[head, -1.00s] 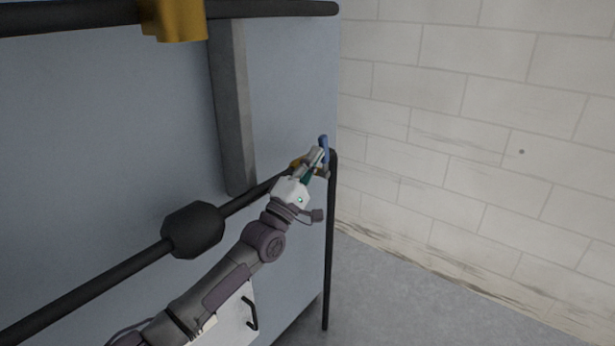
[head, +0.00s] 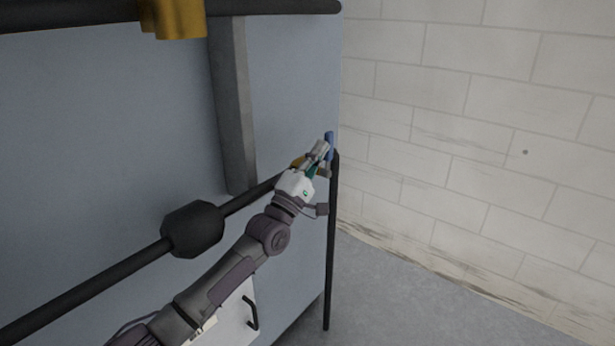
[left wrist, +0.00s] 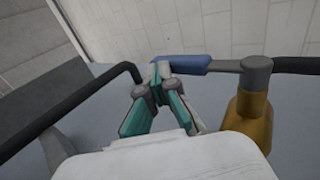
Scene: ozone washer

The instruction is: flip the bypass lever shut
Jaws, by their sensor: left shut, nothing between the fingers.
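The bypass lever has a blue handle (head: 330,146) at the right end of the lower black pipe in the head view. In the left wrist view the blue handle (left wrist: 186,64) runs level from a grey pivot on top of a brass valve body (left wrist: 247,117). My left gripper (head: 322,152) is shut and empty. Its fingertips (left wrist: 160,70) are at the free end of the blue handle and look to be touching it. The brass valve is mostly hidden behind my gripper in the head view. My right gripper is in neither view.
A black pipe (head: 140,263) with a dark bulb-shaped fitting (head: 192,229) runs along the blue-grey panel (head: 110,120). A black vertical pipe (head: 329,260) drops below the valve. A brick wall (head: 480,110) stands to the right, with clear floor (head: 400,300) before it.

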